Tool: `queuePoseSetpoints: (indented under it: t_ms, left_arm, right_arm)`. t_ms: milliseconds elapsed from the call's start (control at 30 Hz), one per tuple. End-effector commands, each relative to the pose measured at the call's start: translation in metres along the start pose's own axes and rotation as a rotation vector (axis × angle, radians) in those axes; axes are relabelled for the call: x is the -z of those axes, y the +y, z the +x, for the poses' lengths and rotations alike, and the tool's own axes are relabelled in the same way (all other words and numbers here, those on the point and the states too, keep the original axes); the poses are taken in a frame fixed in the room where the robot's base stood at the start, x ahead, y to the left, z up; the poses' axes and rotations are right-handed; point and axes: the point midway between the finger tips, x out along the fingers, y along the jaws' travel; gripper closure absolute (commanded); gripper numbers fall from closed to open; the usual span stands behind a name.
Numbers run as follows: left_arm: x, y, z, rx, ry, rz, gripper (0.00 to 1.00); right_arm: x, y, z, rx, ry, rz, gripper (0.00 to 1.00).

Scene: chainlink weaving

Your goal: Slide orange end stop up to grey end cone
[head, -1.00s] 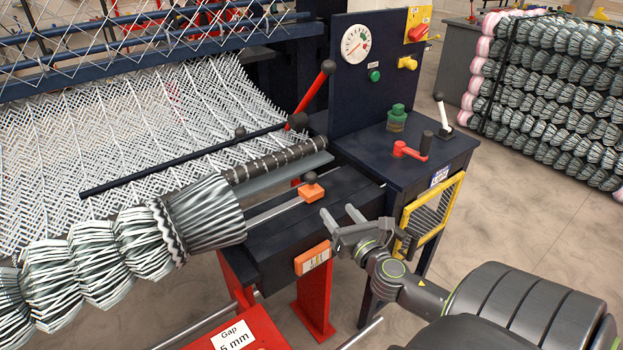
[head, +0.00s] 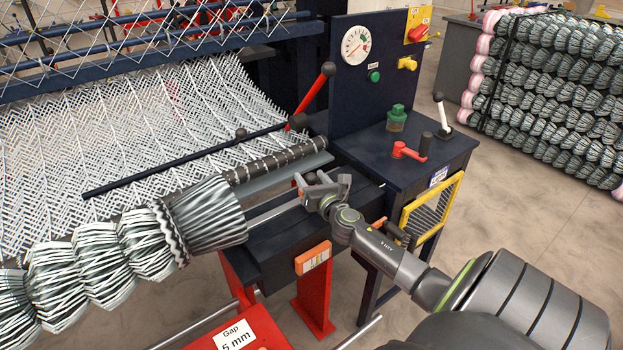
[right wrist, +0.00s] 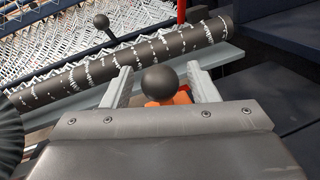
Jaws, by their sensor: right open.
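The orange end stop (right wrist: 182,97) with its dark ball knob (right wrist: 160,83) shows between the fingers of my right gripper (right wrist: 159,72) in the right wrist view. The fingers stand open on either side of the knob, with a gap at each side. In the head view my right gripper (head: 312,184) covers the end stop at the right end of the thin rod (head: 272,213). The grey ribbed end cone (head: 208,214) sits at the left end of that rod, apart from the gripper. Its dark edge (right wrist: 10,140) shows at left in the right wrist view. My left gripper is not in view.
A dark spiral-wound roller (head: 278,160) runs just behind the rod. A dark bar with a ball end (head: 190,160) and a red lever (head: 315,92) stand beyond. A control cabinet (head: 385,150) stands at right.

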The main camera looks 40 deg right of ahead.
Motion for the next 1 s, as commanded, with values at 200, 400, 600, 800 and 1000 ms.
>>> queuePoseSetpoints:
  t_ms: [200,400,600,800,1000]
  left_arm:
    - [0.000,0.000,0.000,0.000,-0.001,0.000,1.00]
    - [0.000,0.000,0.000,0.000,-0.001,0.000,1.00]
    - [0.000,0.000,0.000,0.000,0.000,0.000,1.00]
    - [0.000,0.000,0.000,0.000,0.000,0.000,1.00]
    - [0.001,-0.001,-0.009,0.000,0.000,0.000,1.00]
  right_arm:
    - [0.000,0.000,0.003,0.000,0.000,0.001,0.46]
    - [0.000,0.000,0.002,0.000,0.000,0.001,0.58]
    - [0.000,0.000,0.002,0.000,0.000,0.001,0.84]
    - [0.000,0.000,0.002,0.000,0.000,0.001,1.00]
    - [0.001,0.015,-0.001,0.000,0.002,0.007,1.00]
